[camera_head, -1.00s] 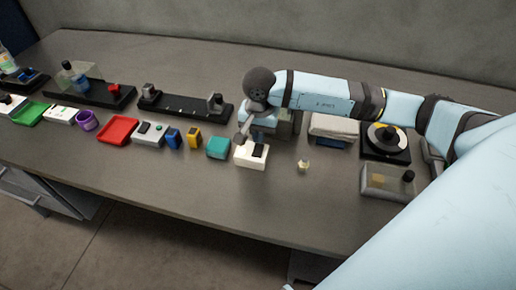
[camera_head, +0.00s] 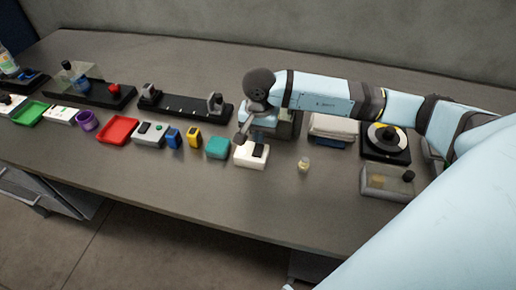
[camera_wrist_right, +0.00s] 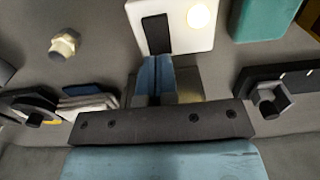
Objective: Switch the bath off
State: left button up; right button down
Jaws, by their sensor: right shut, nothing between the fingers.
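A white switch box (camera_head: 250,155) with a black rocker (camera_head: 259,150) sits near the front middle of the table. In the right wrist view the same white box (camera_wrist_right: 187,42) shows its black rocker (camera_wrist_right: 156,34) and a round, glowing lamp (camera_wrist_right: 198,15). My right gripper (camera_head: 241,138) is just behind and above this box. In the wrist view its blue fingers (camera_wrist_right: 154,62) are together and empty, with their tips close to the near end of the rocker. I cannot tell whether they touch it. No label naming the bath is readable. My left gripper is out of view.
A grey box (camera_head: 387,182) and a black turntable-like device (camera_head: 386,142) are further right. The table front is clear.

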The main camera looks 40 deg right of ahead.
jog(key=shift+f+b, duration=1.25)
jog(key=shift+f, duration=0.05)
dwell(0.7)
jog(key=shift+r+p, duration=0.8)
jog(key=shift+r, duration=1)
jog(key=shift+r+p, duration=0.6)
jog(key=shift+r, duration=1.1)
jog(key=shift+r, duration=0.1)
